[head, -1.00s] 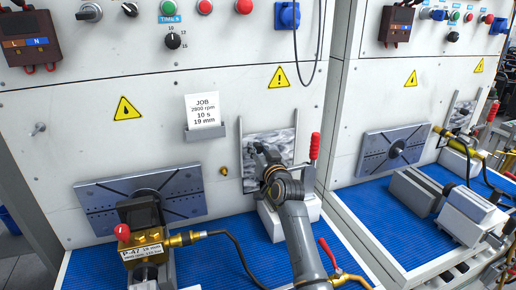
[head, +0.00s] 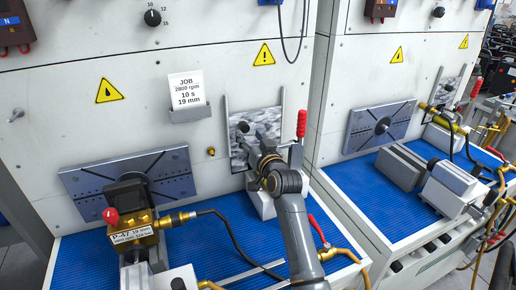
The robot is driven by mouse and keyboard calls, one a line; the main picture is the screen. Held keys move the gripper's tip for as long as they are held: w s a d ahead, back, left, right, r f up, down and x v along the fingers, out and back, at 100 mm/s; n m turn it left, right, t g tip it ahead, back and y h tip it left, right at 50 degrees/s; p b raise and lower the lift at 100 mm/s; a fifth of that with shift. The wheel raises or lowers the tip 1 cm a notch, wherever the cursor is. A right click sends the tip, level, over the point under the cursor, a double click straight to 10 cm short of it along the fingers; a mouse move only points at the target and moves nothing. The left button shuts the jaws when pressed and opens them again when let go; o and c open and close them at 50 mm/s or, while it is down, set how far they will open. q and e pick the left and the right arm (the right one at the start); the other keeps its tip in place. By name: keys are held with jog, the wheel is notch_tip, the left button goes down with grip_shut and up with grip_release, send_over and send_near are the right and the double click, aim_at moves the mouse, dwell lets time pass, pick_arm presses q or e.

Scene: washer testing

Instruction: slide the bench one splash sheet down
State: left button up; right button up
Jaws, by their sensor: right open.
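The splash sheet (head: 268,122) is a mottled, shiny grey plate on the front panel of the left bench, between two upright rails. A dark round knob (head: 243,127) shows near its left side. My right gripper (head: 247,146) is open and empty in front of the sheet, just below the knob, and appears apart from it. The gripper and wrist hide the sheet's lower middle. My left gripper is not in view.
A red-handled clamp (head: 301,124) stands close to the right of my gripper. A brass pump (head: 133,225) with a hose is at the left, before a slotted plate (head: 82,190). A job card (head: 187,90) is on the panel. Blue matting (head: 225,240) has some free room.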

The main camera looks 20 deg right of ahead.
jog(key=s, duration=0.7)
jog(key=shift+d, duration=0.15)
dwell(0.3)
